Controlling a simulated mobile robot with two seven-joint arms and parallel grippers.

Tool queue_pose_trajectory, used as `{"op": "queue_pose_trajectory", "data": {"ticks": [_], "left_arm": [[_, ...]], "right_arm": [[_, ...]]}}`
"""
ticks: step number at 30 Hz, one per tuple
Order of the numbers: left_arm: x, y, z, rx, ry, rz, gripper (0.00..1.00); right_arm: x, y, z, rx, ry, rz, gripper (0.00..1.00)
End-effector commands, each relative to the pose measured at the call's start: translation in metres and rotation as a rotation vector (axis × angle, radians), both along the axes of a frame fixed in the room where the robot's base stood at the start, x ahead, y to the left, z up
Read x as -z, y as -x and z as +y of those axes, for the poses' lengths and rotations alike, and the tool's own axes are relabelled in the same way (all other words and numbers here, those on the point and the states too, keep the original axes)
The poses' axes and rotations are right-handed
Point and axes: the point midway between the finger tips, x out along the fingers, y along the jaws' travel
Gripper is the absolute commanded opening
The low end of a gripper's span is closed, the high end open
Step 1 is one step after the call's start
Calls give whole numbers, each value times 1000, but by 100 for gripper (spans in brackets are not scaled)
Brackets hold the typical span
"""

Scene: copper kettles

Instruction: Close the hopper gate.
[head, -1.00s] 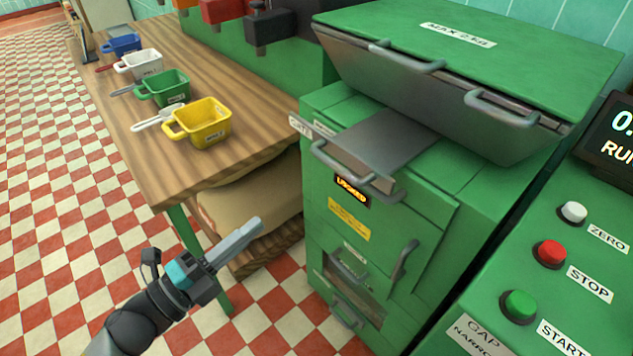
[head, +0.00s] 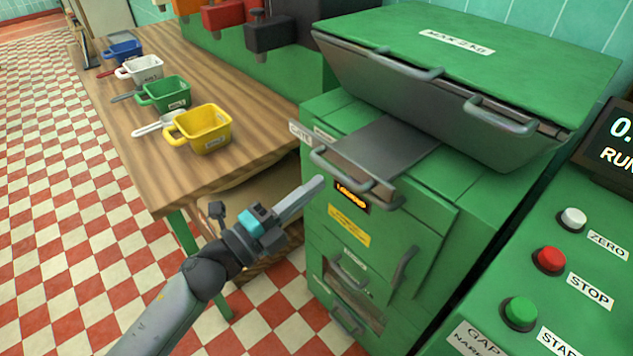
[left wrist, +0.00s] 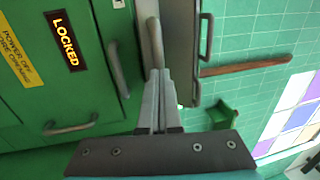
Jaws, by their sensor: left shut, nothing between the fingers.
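The hopper gate is a flat grey plate (head: 385,145) with a bar handle (head: 340,165) at its front end, beside a GATE label (head: 301,132). The plate sticks out from under the grey hopper with the green lid (head: 480,45). My left gripper (head: 318,184) is shut and empty, just below and in front of the handle's left end. In the left wrist view, the shut fingertips (left wrist: 158,75) point at a grey bar (left wrist: 153,42), which seems to be this handle. I cannot tell whether they touch it. My right gripper is not in view.
A green cabinet below the gate has a LOCKED display (head: 352,196) and more handles. A wooden table (head: 120,130) at left holds yellow (head: 205,128), green, white and blue scoops. A control panel with STOP (head: 549,260) and START buttons is at right.

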Motion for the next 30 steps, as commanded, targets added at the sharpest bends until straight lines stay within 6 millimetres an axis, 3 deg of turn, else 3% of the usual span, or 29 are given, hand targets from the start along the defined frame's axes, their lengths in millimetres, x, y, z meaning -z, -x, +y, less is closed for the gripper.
{"op": "queue_pose_trajectory", "data": {"ticks": [6,20,30], "left_arm": [[-3,-10,-10,0,1,1,0],[-3,-14,-14,-1,2,0,0],[-3,-50,-49,-1,2,-1,0]], "right_arm": [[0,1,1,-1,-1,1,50],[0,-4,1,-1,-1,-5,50],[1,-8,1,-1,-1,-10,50]]}}
